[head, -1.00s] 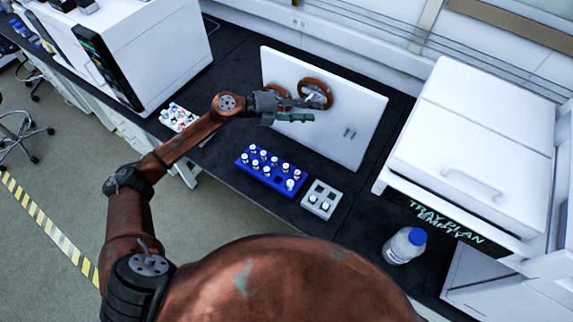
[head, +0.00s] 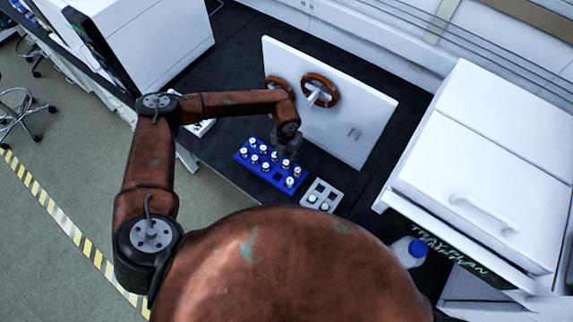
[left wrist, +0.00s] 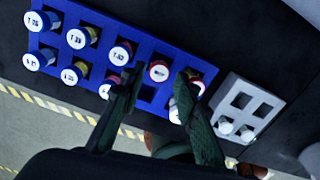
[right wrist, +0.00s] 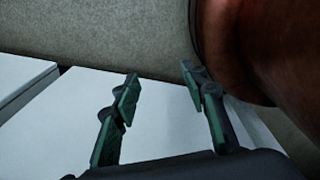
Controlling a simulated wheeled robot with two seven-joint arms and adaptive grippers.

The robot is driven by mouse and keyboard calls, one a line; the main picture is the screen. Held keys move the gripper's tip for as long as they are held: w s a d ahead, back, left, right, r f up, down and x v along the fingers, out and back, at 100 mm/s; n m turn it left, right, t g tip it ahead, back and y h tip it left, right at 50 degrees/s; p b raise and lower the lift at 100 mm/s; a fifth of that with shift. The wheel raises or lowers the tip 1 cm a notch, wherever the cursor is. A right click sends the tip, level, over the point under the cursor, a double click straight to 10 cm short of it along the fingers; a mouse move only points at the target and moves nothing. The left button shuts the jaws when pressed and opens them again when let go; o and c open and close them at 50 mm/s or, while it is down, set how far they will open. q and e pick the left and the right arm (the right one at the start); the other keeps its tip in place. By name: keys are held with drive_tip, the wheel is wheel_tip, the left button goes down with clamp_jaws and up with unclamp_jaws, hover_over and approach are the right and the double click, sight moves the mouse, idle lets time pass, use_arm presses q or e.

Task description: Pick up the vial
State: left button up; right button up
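The blue rack (head: 243,158) stands on the dark bench and holds several white-capped vials with coloured rings. My left gripper (head: 287,150) is over the rack's right part, pointing down. In the left wrist view its fingers (left wrist: 160,78) are open, and a red-ringed vial (left wrist: 158,71) shows between the tips, still in the rack. I cannot tell whether the fingers touch it. Other vials (left wrist: 122,53) stand to the left; some near the right finger are partly hidden. My right gripper (right wrist: 158,80) is open and empty, away from the rack.
A small grey rack (left wrist: 228,90) beside the blue one has two white-capped vials and two empty slots. Behind stands a white panel (head: 350,110) with brown rings. A blue-capped bottle (head: 408,251) and a large white machine (head: 480,150) are at the right.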

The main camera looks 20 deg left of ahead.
sight(286, 162)
use_arm(q)
wheel_tip(286, 162, down, 4)
drive_tip(key=shift+s+a+r, duration=0.1)
drive_tip(key=shift+f, duration=0.2)
drive_tip(key=c, duration=0.6)
use_arm(e)
drive_tip(key=shift+w+a+r, duration=0.15)
drive_tip(key=shift+w, duration=0.3)
drive_tip(key=shift+w+a+r, duration=0.1)
drive_tip(key=shift+w, duration=0.3)
use_arm(q)
drive_tip(key=shift+r, duration=0.15)
